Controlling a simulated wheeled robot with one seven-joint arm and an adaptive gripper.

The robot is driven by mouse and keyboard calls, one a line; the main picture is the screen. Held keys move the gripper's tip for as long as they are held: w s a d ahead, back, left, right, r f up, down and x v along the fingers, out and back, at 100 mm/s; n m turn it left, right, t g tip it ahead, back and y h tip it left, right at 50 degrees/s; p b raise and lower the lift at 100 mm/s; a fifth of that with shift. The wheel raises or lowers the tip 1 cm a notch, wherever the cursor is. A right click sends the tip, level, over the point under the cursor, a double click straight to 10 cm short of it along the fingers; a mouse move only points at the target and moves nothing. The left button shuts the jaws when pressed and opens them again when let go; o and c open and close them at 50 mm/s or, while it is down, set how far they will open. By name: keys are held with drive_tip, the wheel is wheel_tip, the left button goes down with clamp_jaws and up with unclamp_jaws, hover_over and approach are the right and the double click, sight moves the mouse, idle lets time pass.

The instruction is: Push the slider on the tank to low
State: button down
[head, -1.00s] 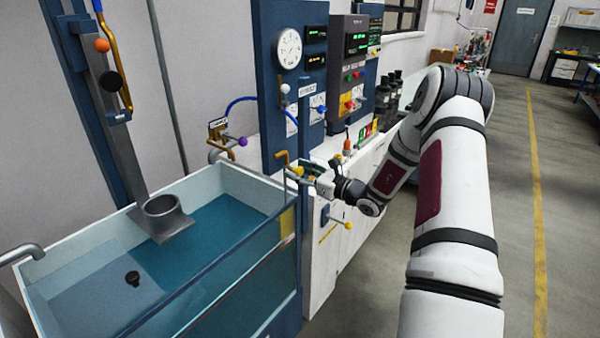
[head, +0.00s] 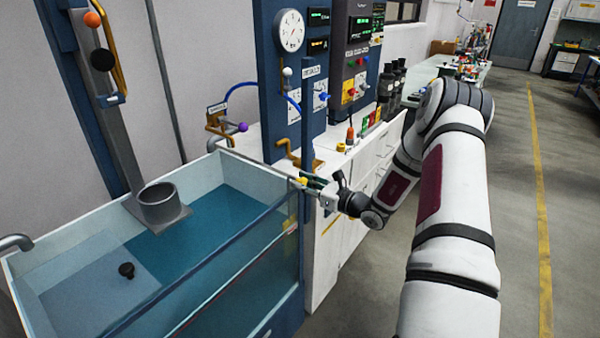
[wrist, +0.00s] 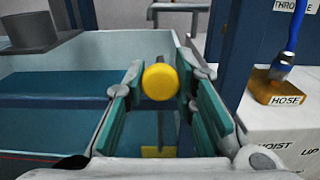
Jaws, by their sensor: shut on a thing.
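The tank (head: 240,158) is an open, clear-walled box of blue-green water at the left of the head view. It also fills the left of the wrist view (wrist: 110,42). A round yellow knob (wrist: 160,82) sits between the fingers in the wrist view, on a thin rod; it looks like the slider's handle. In the head view the yellow knob (head: 301,182) is small, at the tank's right corner. My gripper (head: 312,183) is shut on it, with green pads (wrist: 162,95) to either side. The slider's track and any low mark cannot be made out.
A blue panel with a gauge (head: 291,30) stands behind the tank. A bent brass lever (head: 290,155) and a purple-knobbed valve (head: 243,127) are close by. A HOSE block (wrist: 283,92) lies on the white counter right of the gripper. The floor at right is clear.

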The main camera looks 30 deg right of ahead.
drive_tip(key=shift+f+b, duration=0.3)
drive_tip(key=shift+f, duration=0.7)
drive_tip(key=shift+s, duration=0.1)
drive_tip(key=c, duration=1.3)
unclamp_jaws()
drive_tip(key=v, duration=1.2)
drive_tip(key=shift+r, duration=0.15)
